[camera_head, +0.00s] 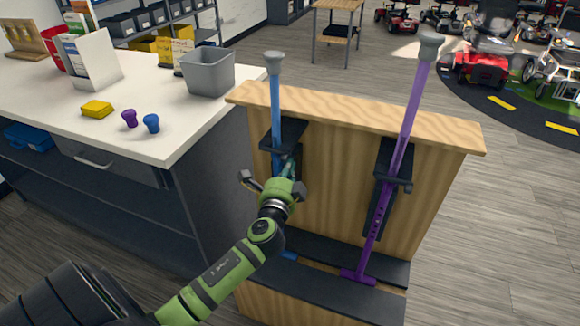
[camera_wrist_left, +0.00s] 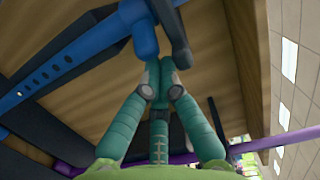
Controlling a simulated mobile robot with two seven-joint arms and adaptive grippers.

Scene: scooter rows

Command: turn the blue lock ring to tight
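A blue pole (camera_head: 276,103) with a grey top stands upright in a black bracket (camera_head: 284,135) on a wooden stand. In the left wrist view the pole (camera_wrist_left: 65,62) crosses the upper left as a blue bar with holes. A rounded blue piece (camera_wrist_left: 145,36), which looks like part of the lock ring, hangs near it. My left gripper (camera_head: 291,164) is beside the pole just below the bracket. In the left wrist view its teal fingertips (camera_wrist_left: 161,68) are together, against the end of the blue piece. The ring's markings do not show. My right gripper is not in view.
A purple pole (camera_head: 407,118) stands in another black bracket (camera_head: 394,160) to the right on the same stand (camera_head: 340,112). A white counter (camera_head: 180,130) at the left holds a grey bin (camera_head: 208,73), small knobs and boxes. Open floor lies right of the stand.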

